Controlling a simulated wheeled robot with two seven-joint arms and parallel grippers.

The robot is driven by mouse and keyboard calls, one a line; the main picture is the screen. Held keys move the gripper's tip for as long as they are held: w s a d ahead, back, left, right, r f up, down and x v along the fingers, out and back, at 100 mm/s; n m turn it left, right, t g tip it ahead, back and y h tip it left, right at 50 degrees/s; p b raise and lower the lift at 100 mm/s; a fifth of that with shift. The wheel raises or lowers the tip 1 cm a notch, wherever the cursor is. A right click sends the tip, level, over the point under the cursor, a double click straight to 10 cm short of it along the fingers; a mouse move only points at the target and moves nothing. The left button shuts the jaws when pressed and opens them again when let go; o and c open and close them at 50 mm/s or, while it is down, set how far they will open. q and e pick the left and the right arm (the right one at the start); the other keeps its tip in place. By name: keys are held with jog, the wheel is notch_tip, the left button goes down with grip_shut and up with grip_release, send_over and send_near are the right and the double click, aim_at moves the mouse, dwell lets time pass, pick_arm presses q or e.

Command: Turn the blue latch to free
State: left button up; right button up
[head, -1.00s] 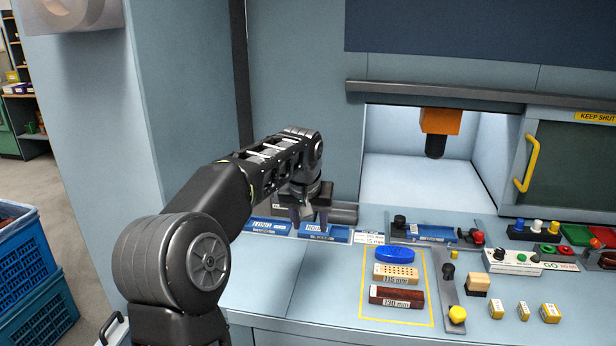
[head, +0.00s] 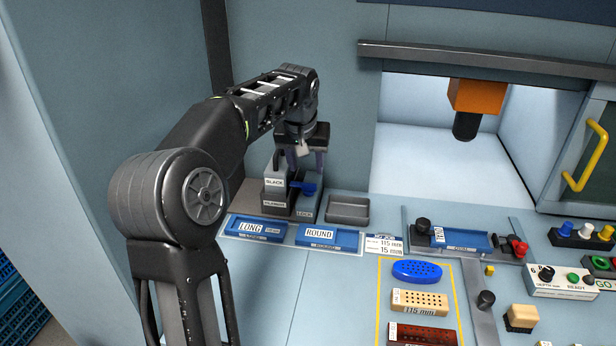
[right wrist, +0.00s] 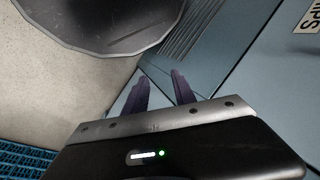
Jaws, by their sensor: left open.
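The blue latch (head: 306,187) is a small blue lever on a grey block fixture (head: 277,186) with white labels, behind the blue trays in the head view. My left gripper (head: 304,163) points down just above the latch, its fingers apart. I cannot tell whether a finger touches the latch, and part of the fixture is hidden behind the gripper. My right gripper (right wrist: 160,92) shows in the right wrist view with its two fingers apart and nothing between them, away from the latch.
Blue trays marked LONG (head: 258,229) and ROUND (head: 329,238) lie in front of the fixture. An empty grey tray (head: 348,209) stands right of it. Brush blocks, including a blue oval one (head: 417,271), lie inside a yellow outline. An orange machine head (head: 477,97) hangs in the open bay.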

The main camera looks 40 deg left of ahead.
aim_at(309, 184)
pick_arm(q)
jog(key=shift+x, duration=4)
grip_shut()
